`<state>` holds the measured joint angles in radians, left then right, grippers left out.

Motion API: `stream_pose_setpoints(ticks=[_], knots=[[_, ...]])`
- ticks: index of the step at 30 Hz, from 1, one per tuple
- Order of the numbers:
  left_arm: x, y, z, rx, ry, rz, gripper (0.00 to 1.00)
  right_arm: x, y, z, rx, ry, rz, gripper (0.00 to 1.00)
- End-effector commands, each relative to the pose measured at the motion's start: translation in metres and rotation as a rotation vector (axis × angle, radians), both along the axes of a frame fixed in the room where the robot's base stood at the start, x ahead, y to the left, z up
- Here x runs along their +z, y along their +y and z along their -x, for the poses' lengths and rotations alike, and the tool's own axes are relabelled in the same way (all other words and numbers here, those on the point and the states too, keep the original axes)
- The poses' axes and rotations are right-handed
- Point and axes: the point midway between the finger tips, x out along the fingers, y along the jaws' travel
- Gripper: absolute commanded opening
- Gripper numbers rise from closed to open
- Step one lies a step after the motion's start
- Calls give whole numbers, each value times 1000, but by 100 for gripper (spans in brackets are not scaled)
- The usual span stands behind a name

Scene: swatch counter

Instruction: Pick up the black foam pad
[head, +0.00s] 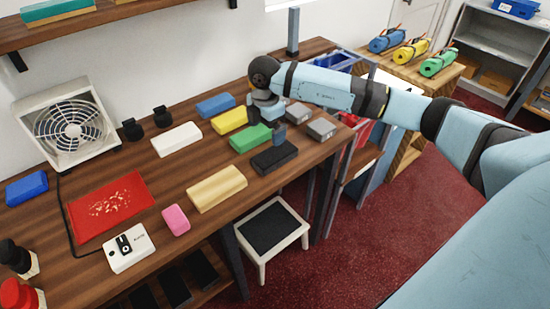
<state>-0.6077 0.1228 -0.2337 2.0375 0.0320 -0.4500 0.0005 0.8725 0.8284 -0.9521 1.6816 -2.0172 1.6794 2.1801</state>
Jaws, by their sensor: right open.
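The black foam pad (276,158) is a dark rectangular block lying flat near the front edge of the wooden counter, in the head view. My right gripper (279,136) points down just above and behind the pad, close to its far right side. It is open, with no object seen between its fingers. Whether a finger touches the pad I cannot tell. My left gripper is out of view.
A green pad (250,138) lies close behind-left of the black one. Yellow (230,121), blue (215,105), white (177,139) and tan (216,188) pads lie around. Grey blocks (321,129) sit at right. A stool (270,230) stands below the counter's front.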

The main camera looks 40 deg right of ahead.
Motion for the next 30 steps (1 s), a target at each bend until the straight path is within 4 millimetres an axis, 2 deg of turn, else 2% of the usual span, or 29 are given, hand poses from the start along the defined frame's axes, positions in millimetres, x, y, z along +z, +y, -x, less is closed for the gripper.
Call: stream_pose_setpoints(ticks=[1,6,14,21,24,30], knots=[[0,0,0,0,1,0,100,-13,0,1,-1,5,-1,98],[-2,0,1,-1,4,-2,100,-41,0,1,1,3,-2,98],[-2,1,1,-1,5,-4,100,-61,1,3,3,3,-3,98],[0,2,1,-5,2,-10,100,-96,0,9,3,3,-5,98],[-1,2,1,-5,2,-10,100,-104,0,9,3,2,-4,98],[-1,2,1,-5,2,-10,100,-106,0,8,3,1,-4,98]])
